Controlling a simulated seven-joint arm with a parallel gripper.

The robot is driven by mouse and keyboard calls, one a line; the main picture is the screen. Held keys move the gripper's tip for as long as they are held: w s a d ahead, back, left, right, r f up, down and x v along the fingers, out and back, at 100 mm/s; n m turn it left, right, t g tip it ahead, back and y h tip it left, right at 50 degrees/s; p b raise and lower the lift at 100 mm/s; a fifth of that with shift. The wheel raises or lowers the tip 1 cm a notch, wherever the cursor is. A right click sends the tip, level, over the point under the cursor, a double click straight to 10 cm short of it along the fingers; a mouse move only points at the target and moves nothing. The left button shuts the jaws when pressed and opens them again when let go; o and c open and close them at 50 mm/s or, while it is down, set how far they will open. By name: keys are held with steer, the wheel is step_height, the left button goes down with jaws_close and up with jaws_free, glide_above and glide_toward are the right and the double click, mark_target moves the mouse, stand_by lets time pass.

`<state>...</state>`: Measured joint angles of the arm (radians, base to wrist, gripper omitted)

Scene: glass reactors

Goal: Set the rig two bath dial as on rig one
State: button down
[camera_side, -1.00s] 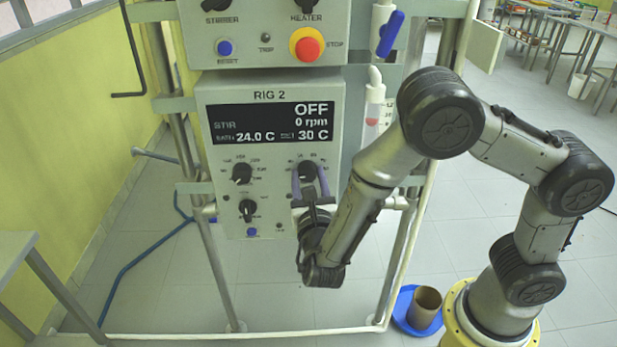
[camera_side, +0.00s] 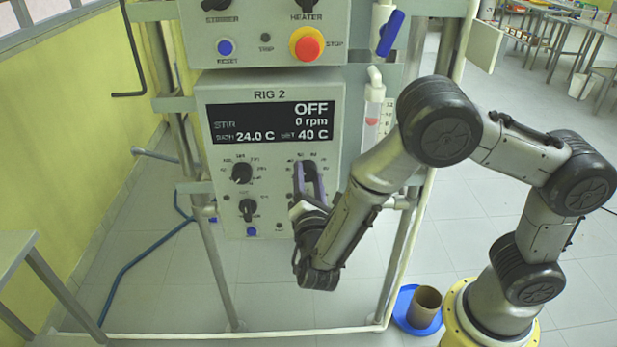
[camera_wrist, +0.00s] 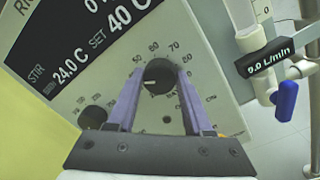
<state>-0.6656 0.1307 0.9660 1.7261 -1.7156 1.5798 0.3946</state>
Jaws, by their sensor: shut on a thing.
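The rig two panel (camera_side: 205,160) faces me, labelled RIG 2. Its display (camera_side: 272,122) reads OFF, 0 rpm, bath 24.0 C and set 40 C. My gripper (camera_side: 308,172) is shut on the bath dial at the right of the panel. In the wrist view the black bath dial (camera_wrist: 159,79) sits between my two purple fingers, with a scale around it showing 50, 60, 70 and 80 on top. Its white pointer mark shows, tilted in this view. In the side view the dial is mostly hidden by the fingers. Rig one is not identifiable in view.
Two other black knobs, an upper one (camera_side: 242,173) and a lower one (camera_side: 248,209), sit left of my gripper. Above are a red stop button (camera_side: 307,44) and a blue reset button (camera_side: 225,47). A blue-handled valve (camera_wrist: 285,98) stands right of the panel.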

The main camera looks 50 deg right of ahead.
steer(key=shift+m, duration=0.3)
steer(key=shift+c, duration=1.5)
jaws_free()
steer(key=v, duration=1.3)
steer(key=shift+s+a, duration=0.3)
